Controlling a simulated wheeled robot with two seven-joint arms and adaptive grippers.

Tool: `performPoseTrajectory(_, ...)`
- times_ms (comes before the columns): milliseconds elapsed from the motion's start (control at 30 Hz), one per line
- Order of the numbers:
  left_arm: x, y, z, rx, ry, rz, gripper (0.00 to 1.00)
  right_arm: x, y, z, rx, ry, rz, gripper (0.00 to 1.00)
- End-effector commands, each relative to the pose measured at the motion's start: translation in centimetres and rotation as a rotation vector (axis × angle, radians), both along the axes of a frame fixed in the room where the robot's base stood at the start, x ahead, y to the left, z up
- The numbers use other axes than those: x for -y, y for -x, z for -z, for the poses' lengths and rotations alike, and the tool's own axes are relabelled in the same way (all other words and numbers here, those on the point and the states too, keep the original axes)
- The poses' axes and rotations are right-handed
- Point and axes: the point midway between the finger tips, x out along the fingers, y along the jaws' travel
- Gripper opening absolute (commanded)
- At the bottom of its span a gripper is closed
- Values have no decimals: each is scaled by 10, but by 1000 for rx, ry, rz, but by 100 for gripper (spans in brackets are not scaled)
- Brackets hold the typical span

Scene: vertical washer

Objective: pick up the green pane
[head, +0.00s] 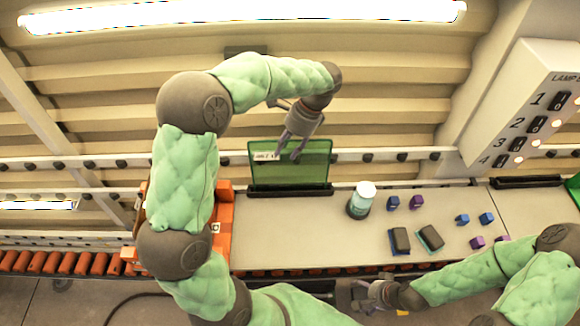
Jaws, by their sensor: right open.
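The green pane (312,165) stands upright in a dark holder (288,190) at the back edge of the worktop, with a small white label at its upper left. My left gripper (288,153) points down at the pane's upper edge, in front of its upper middle. Its two fingers show spread apart; whether they touch the pane I cannot tell. My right gripper (372,297) is open and low in front of the worktop's front edge, away from the pane.
A capped jar (361,200) stands right of the pane on the worktop (300,235). Dark sponge-like blocks (430,237) and several small blue and purple cubes (416,202) lie further right. An orange frame (224,235) is at left. A numbered lamp switch panel (530,115) is at upper right.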

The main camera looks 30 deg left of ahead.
Motion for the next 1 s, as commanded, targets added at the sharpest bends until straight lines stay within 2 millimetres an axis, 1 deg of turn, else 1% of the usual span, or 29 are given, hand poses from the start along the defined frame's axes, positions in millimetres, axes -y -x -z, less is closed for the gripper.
performPoseTrajectory(100, -3, 3, 8, -1, 0, -1, 40, 0, 0, -2, 0, 0, 0, 85)
performPoseTrajectory(167, -3, 3, 10, 0, 0, -1, 40, 0, 0, -2, 0, 0, 0, 85)
performPoseTrajectory(1000, -3, 3, 15, -1, 0, 0, 40, 0, 0, -2, 0, 0, 0, 85)
